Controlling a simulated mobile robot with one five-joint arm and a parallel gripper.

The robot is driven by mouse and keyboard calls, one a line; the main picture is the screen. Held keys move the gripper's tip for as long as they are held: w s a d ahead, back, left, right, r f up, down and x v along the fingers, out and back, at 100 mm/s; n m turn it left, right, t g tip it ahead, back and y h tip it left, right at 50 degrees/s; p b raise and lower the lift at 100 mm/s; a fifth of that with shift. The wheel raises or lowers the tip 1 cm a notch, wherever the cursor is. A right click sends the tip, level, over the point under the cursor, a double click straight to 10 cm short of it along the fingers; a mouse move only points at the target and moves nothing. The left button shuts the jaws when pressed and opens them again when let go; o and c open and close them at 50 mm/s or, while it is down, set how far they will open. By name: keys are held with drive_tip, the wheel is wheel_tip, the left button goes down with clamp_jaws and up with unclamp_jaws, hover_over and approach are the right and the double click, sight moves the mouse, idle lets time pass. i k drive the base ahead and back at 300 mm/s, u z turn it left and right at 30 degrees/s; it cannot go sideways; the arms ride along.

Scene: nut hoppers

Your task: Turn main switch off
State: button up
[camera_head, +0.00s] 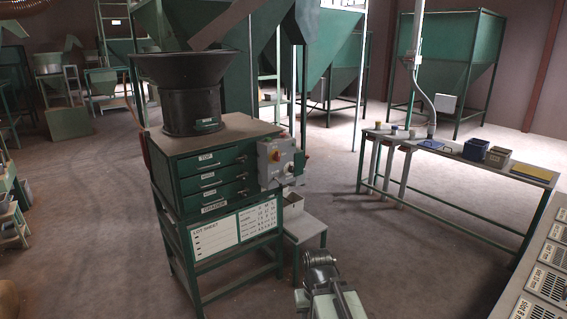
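A grey control box (280,162) is fixed to the right front side of a green cabinet (215,175). My arm (336,300) rises from the bottom edge, with a grey rounded end part (320,265). It appears below and to the right of the control box, apart from it. Its fingers cannot be made out.
A black hopper bowl (190,70) tops the cabinet, and a small stand with a bin (303,228) is beside it. A bench (455,152) with boxes stands right. Labelled panels (545,275) fill the lower right corner. Open floor lies between.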

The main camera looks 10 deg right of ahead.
sight(275, 157)
drive_tip(key=u, duration=0.75)
drive_tip(key=i, duration=1.8)
drive_tip(key=u, duration=0.15)
